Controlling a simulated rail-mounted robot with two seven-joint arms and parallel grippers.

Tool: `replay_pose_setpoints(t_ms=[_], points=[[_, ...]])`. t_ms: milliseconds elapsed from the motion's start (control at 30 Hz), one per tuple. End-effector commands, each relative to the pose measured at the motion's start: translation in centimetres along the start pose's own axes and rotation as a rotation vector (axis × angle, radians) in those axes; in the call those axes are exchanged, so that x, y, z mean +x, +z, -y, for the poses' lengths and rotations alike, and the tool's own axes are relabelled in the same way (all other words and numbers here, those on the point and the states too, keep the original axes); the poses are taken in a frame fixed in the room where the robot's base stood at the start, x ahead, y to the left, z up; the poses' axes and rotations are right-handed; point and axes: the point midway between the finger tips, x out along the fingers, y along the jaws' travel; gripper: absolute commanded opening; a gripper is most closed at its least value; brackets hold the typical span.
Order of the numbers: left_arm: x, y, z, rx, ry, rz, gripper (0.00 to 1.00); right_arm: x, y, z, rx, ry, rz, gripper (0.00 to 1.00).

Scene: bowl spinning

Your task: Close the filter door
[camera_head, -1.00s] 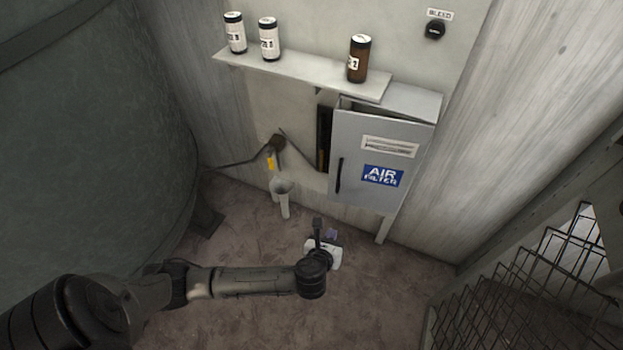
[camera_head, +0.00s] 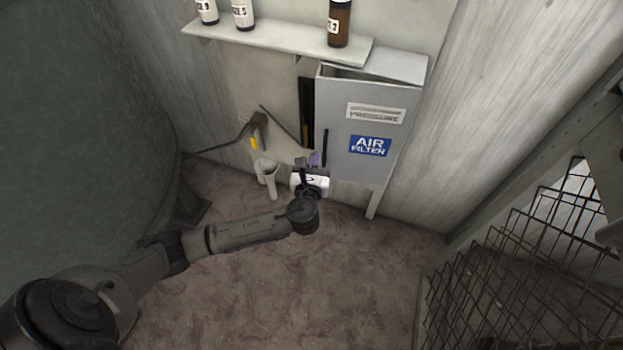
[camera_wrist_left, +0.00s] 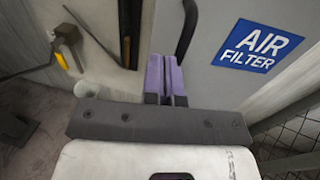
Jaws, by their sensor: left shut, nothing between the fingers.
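The grey filter door (camera_head: 372,118), with its blue AIR FILTER label, stands ajar on the wall cabinet, with a dark gap along its left side. Its black vertical handle (camera_head: 324,147) is near the left edge. My left gripper (camera_head: 314,160) is at the lower left corner of the door, just below the handle. In the left wrist view its purple fingers (camera_wrist_left: 166,78) are together and empty, in front of the door's left part, with the handle (camera_wrist_left: 187,28) just above and right of them. I cannot tell whether they touch the door. My right gripper is not in view.
A shelf (camera_head: 270,40) with several bottles is above and left of the cabinet. A yellow-handled valve (camera_head: 254,142) and a pale funnel-like pipe (camera_head: 266,170) are left of the gripper. A wire rack (camera_head: 520,260) stands at the right. A large green tank (camera_head: 80,120) fills the left.

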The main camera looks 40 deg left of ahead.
Motion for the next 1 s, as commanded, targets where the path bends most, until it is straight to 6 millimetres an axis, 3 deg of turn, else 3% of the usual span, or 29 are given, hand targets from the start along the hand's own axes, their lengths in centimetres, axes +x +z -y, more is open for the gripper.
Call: replay_pose_setpoints(t_ms=[200, 400, 900, 1000], points=[[3.3, -0.3, 0.0, 0.001, 0.001, 0.002, 0.00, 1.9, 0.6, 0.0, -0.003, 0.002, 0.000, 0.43], [4.8, -0.2, 0.0, 0.001, 0.001, 0.000, 0.00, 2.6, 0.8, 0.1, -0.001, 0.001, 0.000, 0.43], [5.3, 0.0, -0.1, 0.001, 0.000, -0.001, 0.00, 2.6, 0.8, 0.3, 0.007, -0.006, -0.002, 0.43], [5.9, 0.2, -1.6, 0.006, -0.003, 0.000, 0.00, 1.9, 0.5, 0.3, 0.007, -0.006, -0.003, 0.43]])
